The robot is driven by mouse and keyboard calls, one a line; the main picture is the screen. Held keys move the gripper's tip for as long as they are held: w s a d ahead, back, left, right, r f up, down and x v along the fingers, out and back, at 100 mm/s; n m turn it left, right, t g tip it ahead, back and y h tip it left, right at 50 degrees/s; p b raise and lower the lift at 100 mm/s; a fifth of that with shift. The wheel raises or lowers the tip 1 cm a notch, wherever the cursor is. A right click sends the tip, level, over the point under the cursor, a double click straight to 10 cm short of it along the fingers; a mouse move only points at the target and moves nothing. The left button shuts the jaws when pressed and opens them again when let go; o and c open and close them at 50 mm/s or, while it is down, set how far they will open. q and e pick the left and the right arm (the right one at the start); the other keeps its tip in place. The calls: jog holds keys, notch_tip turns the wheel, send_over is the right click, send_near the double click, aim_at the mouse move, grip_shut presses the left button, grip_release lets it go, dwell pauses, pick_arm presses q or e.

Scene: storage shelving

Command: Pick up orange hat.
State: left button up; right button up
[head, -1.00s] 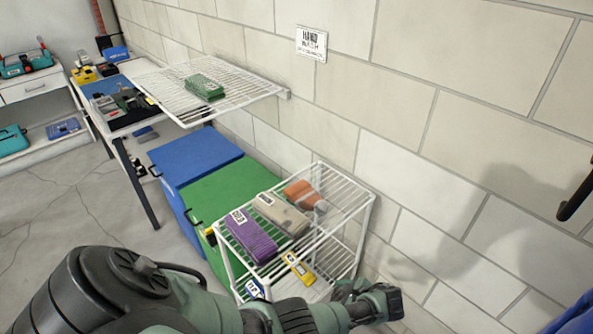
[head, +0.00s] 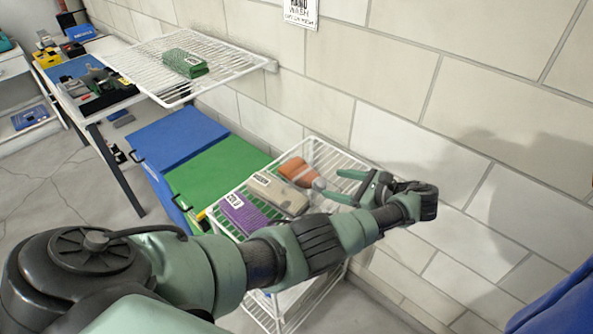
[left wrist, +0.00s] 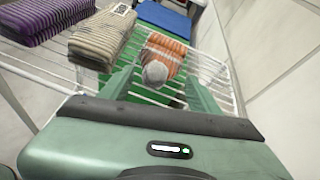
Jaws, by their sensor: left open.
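The orange hat (head: 297,171) is a knitted hat with a grey pom-pom, lying on the top of the white wire rack. In the left wrist view the hat (left wrist: 167,46) lies ahead, its pom-pom toward me. My left gripper (head: 331,183) is open and empty, just to the right of the hat. In the left wrist view its fingers (left wrist: 158,76) point at the hat, with the pom-pom about between their tips; I cannot tell whether they touch it. My right gripper is not in view.
A beige striped hat (head: 278,193) and a purple hat (head: 244,214) lie beside it on the wire rack (head: 345,158). A green folded item (head: 185,63) lies on the wall shelf (head: 140,66). Green (head: 210,172) and blue (head: 172,138) bins stand behind the rack, against the block wall.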

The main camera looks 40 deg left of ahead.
aim_at(325, 184)
pick_arm(q)
jog(key=shift+a+f, duration=0.2)
jog(key=shift+a, duration=0.15)
jog(key=x, duration=0.3)
jog(key=shift+s+a+f, duration=0.15)
jog(key=shift+a+f, duration=0.05)
jog(key=shift+f, duration=0.25)
jog(key=shift+a+f, duration=0.15)
jog(key=shift+a, duration=0.3)
jog(key=c, duration=1)
grip_shut()
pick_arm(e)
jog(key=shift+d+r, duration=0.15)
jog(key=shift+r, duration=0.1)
